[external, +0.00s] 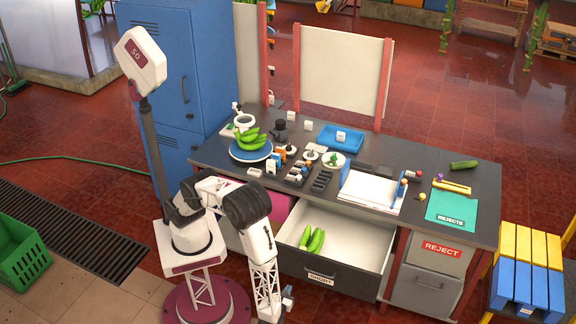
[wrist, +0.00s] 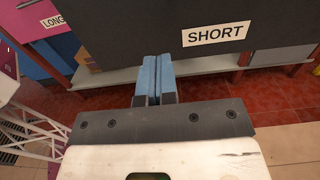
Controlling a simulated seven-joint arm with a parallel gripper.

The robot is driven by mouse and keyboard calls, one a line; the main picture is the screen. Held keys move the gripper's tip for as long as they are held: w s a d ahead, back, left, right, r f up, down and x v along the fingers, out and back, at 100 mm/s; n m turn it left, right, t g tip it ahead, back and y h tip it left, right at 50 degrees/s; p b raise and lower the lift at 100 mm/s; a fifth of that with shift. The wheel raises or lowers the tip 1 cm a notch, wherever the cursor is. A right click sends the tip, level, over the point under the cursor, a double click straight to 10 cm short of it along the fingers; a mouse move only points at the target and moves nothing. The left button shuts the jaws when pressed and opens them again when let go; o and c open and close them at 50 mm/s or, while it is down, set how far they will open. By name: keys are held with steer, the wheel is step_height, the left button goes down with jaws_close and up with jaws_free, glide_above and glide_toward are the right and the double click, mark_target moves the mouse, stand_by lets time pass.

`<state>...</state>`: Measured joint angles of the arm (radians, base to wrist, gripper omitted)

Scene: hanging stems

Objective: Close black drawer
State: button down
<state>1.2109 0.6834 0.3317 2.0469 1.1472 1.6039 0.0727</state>
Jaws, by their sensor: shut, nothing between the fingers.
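The black drawer (external: 345,279) under the desk is pulled open, with its white inside showing and a "SHORT" label on its front. Green bananas (external: 313,240) lie inside it. In the wrist view the drawer's dark front (wrist: 140,30) fills the top, with the label to the right of my fingers. My gripper (wrist: 155,68) is shut and empty, its blue fingers together and pointing at the lower part of the front. In the external view my gripper (external: 289,293) is low, in front of the drawer's left end. I cannot tell whether the fingertips touch the front.
The desk (external: 415,222) holds a blue plate of bananas (external: 250,146), a white tray (external: 370,190) and a teal "REJECTS" mat (external: 452,207). Grey "REJECT" drawers (external: 420,285) stand right of the open drawer. A pink front (wrist: 62,20) labelled "LONG" is at left in the wrist view.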

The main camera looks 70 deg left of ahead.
mark_target(302, 265)
steer(key=shift+w+a, duration=0.1)
steer(key=shift+x, duration=6.85)
steer(key=shift+w+a, duration=0.1)
steer(key=shift+a, duration=0.05)
steer(key=x, duration=3.1)
steer(key=shift+f, duration=0.2)
steer(key=shift+w+a, duration=0.35)
steer(key=shift+w, duration=0.05)
steer(key=shift+w+r, duration=0.1)
steer(key=shift+d, duration=0.15)
steer(key=v, duration=1.4)
steer(key=shift+s+d, duration=0.1)
steer(key=shift+s, duration=0.25)
